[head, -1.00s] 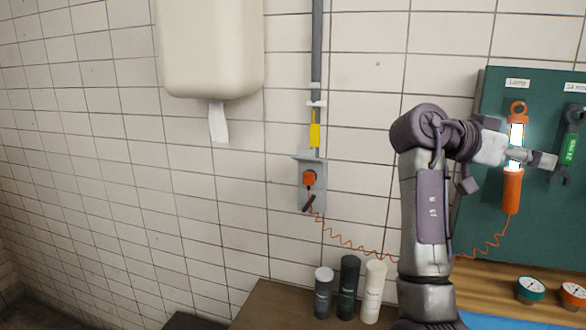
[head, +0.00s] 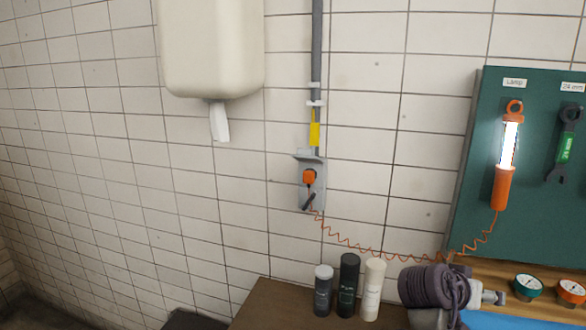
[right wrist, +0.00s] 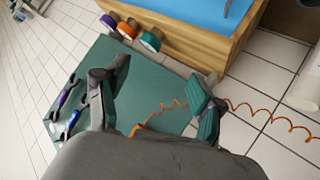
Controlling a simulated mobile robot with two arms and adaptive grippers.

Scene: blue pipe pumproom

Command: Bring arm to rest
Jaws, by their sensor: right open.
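My right arm is folded low at the bottom right of the head view, in front of the shelf. The lit orange work lamp (head: 505,160) hangs upright on the green tool board (head: 525,225) under the "Lamp" label, apart from my arm. My left gripper is not in view.
A coiled orange cord (head: 375,255) runs from a wall socket (head: 309,178) to the lamp. Several bottles (head: 348,285) stand left of my arm. Round gauges (head: 528,287) sit right of it. A wrench (head: 567,140) hangs beside the lamp. A towel dispenser (head: 210,50) is at upper left.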

